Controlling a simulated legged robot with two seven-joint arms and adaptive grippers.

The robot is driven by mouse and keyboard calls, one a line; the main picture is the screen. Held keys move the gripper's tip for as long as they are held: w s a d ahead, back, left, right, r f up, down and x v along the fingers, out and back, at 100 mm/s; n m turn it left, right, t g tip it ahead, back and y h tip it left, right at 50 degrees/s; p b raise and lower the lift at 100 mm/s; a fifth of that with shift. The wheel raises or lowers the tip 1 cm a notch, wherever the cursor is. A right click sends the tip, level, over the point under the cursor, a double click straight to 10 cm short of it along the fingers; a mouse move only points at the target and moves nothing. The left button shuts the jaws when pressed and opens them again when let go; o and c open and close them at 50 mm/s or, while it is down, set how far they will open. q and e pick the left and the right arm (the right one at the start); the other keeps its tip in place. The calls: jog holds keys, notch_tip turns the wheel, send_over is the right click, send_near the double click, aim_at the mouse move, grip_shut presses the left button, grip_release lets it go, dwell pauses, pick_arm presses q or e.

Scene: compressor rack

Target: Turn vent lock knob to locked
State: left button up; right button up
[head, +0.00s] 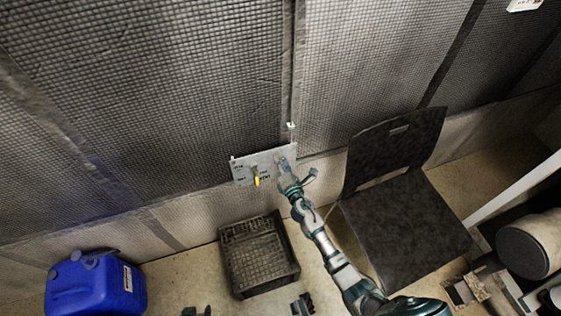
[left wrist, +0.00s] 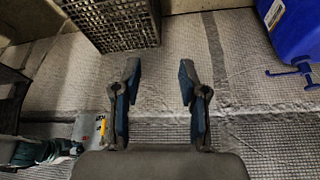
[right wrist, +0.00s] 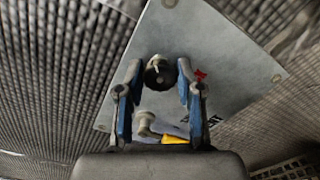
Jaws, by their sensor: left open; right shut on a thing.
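A pale metal panel (head: 243,172) is on the quilted wall, with a yellow handle (head: 256,180) at its lower edge. My right gripper (head: 284,163) is at the panel's right part. In the right wrist view, its fingers (right wrist: 158,70) are shut on a dark round knob (right wrist: 158,78) with a pale pointer, one finger on each side. A red mark (right wrist: 201,76) sits beside the right finger. The panel lettering is partly hidden, and I cannot read the knob's setting. My left gripper (left wrist: 160,72) is open and empty, away from the panel; its fingertips show at the head view's bottom edge.
A dark crate (head: 259,254) stands on the floor below the panel. A blue jerrycan (head: 95,287) is at the lower left. A dark chair (head: 408,222) stands right of my right arm. A grey cylinder (head: 530,246) lies at the far right. Bare floor shows between jerrycan and crate.

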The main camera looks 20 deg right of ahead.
pick_arm(q)
jog(key=shift+w+d+r+t, duration=0.1)
jog(key=shift+w+d+t, duration=0.15)
jog(key=shift+w, duration=0.35)
jog(key=shift+w+d+r+t, duration=0.15)
jog(key=shift+w+t, duration=0.2)
jog(key=shift+w, duration=0.25)
pick_arm(e)
jog(key=shift+d+f+m, duration=0.1)
jog(key=shift+f+m, duration=0.05)
jog(key=shift+m, duration=1.95)
jog(key=shift+f+m, duration=0.1)
jog(key=shift+m, duration=2)
pick_arm(q)
jog(key=shift+f, duration=0.1)
pick_arm(e)
jog(key=shift+f, duration=0.1)
jog(key=o, duration=1)
jog(key=shift+c, duration=0.2)
jog(key=shift+o, duration=1.1)
jog(key=shift+d, duration=0.1)
jog(key=s, duration=1.2)
jog(key=shift+d, duration=0.2)
